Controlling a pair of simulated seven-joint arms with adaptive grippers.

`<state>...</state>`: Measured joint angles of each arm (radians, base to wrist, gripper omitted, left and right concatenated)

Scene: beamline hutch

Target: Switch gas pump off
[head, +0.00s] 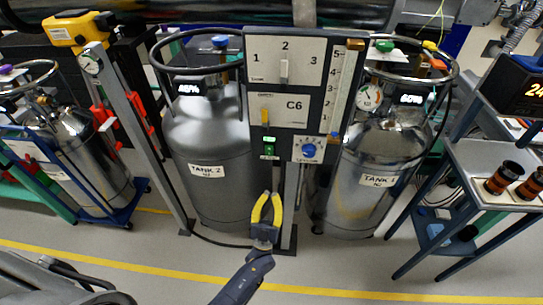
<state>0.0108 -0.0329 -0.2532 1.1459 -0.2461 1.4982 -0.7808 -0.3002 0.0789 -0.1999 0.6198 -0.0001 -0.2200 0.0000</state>
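A grey control panel (315,60) stands upright between two gas tanks. It carries a plate marked 1, 2, 3 with a pale lever (284,70), a C6 plate with a yellow-handled lever (265,117), a small green-lit switch (269,148), a blue dial (309,150) and a slider scale (341,90). I cannot read a label that says which control is the gas pump's. My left gripper (269,196), with yellow fingers, points up below the green-lit switch, apart from it in the picture. Its fingertips are apart and nothing shows between them. My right gripper is out of view.
Tank 2 (210,140) stands left of the panel and another tank (372,165) right of it. A further tank (90,150) stands on a blue cart at left. A blue-legged table (490,165) is at right. The floor in front, with a yellow line (360,294), is clear.

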